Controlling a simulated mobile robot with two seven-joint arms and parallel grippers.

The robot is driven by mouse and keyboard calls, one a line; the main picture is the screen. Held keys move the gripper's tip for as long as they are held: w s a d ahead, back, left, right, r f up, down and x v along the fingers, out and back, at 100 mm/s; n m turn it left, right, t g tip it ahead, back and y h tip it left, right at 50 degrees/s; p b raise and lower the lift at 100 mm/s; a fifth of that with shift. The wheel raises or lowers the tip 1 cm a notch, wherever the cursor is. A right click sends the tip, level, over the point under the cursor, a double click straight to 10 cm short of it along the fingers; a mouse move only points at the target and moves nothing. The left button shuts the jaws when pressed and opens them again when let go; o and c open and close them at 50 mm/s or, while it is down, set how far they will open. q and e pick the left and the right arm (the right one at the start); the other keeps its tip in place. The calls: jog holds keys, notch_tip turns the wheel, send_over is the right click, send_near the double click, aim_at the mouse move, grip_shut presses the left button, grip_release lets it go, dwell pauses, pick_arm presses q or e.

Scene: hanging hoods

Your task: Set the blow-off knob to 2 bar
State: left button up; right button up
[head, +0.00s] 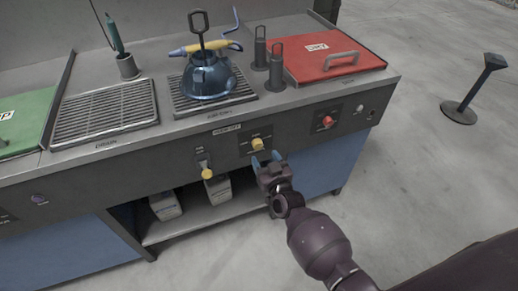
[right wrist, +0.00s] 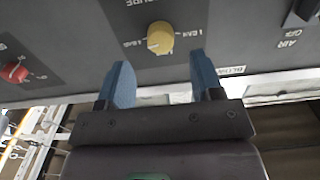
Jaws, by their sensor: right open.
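A small round yellow knob (head: 257,143) sits on the dark front panel of the bench, under a label plate. In the right wrist view the yellow knob (right wrist: 160,38) is seen close, with small printed bar marks around it; I cannot tell its setting. My right gripper (head: 266,160) is open, its two blue fingers just in front of and below the knob. In the right wrist view the right gripper (right wrist: 158,80) has its fingertips on either side of the knob's line, apart from it. My left gripper is not in view.
A red knob (head: 327,121) is to the right on the panel, and a yellow-ended valve handle (head: 207,173) to the left. A blue kettle-like vessel (head: 206,76) stands on a grate above. A red lid (head: 325,55) is at right. An open shelf holds bags (head: 217,189).

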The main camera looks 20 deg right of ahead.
aim_at(259, 147)
jog(key=w, duration=0.3)
jog(key=shift+w+f+b, duration=0.1)
jog(key=shift+w+b, duration=0.2)
jog(key=shift+w, duration=0.8)
jog(key=shift+a, duration=0.1)
jog(key=shift+c, duration=0.4)
jog(key=c, duration=0.8)
jog(key=shift+c, duration=0.2)
